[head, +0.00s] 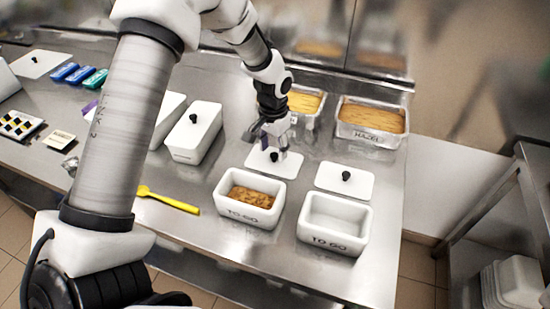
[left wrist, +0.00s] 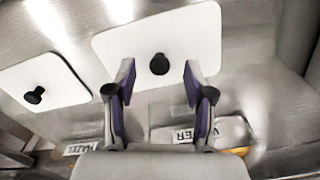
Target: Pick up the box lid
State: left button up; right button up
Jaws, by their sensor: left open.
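A white box lid (head: 290,168) with a black knob lies flat on the steel counter behind the to-go box (head: 232,206) with brown filling. In the left wrist view this lid (left wrist: 190,35) fills the upper middle. My left gripper (head: 274,147) is open and points down over the lid. In the left wrist view its purple-padded fingers (left wrist: 158,72) stand either side of the knob line, and the knob shows between and just beyond the tips. I cannot tell the exact height gap. A second white lid (head: 330,177) lies to the right, behind the empty to-go box (head: 335,216). My right gripper is not in view.
Two metal pans with orange-brown contents, one marked HAZEL (head: 370,120), stand behind the lids. A closed white box (head: 194,140) stands to the left. A yellow spatula (head: 170,201) lies at the front. Bare counter (head: 375,250) shows at the right edge.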

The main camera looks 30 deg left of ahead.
aim_at(274, 158)
pick_arm(q)
notch_tip(274, 158, down, 2)
jog(key=shift+w+d+f, duration=0.1)
jog(key=shift+d+f, duration=0.05)
jog(key=shift+f, duration=0.2)
jog(key=shift+a, duration=0.2)
jog(key=c, duration=0.3)
jog(key=shift+d, duration=0.1)
grip_shut()
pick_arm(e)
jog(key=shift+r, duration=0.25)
